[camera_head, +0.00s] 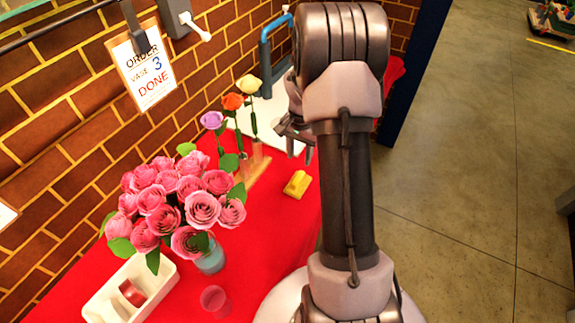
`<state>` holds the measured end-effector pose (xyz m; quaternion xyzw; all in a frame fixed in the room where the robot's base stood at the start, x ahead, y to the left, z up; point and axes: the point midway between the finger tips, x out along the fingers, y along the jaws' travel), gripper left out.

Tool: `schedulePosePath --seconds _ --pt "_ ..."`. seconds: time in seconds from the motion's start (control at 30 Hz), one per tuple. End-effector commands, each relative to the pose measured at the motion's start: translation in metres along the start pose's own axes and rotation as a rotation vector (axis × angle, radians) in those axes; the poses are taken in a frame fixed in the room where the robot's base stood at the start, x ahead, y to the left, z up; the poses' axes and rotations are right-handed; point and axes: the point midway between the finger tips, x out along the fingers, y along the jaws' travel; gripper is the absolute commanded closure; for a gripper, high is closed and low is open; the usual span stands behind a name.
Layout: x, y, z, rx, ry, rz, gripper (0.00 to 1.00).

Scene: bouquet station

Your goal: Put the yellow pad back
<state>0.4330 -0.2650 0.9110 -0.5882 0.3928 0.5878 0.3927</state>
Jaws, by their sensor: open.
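The yellow pad (297,184) lies on the red tabletop, right of the flower stand and near the table's right side. My gripper (302,150) is a little beyond and above the pad in the picture, apart from it. Its fingers are small and partly hidden by my arm, and nothing shows between them.
A vase of pink roses (165,200) stands on the red table (262,235). A wooden stand (252,165) holds single purple, orange and yellow flowers. A white tray (160,300) and a pinkish cup (214,300) are in front. A brick wall (60,110) carries an order sign (145,75).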

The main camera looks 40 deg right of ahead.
Motion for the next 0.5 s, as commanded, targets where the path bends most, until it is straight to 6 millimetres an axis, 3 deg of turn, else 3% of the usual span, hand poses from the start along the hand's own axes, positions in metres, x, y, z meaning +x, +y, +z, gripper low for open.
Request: schedulePosePath --seconds 0.13,0.17,0.23,0.27,0.3,0.37,0.4,0.5 --pt "-0.011 -0.004 0.005 -0.016 0.009 -0.010 0.57" --pt "-0.023 -0.009 0.011 -0.032 0.017 -0.020 0.57" --pt "-0.065 -0.024 0.038 -0.097 0.047 -0.059 0.57" --pt "-0.088 -0.030 0.055 -0.135 0.064 -0.081 0.57" --pt "-0.119 -0.036 0.083 -0.195 0.088 -0.117 0.57" --pt "-0.162 -0.038 0.131 -0.292 0.121 -0.174 0.57" --pt "-0.187 -0.035 0.165 -0.359 0.143 -0.216 0.57" --pt "-0.229 -0.012 0.246 -0.525 0.192 -0.323 0.57"
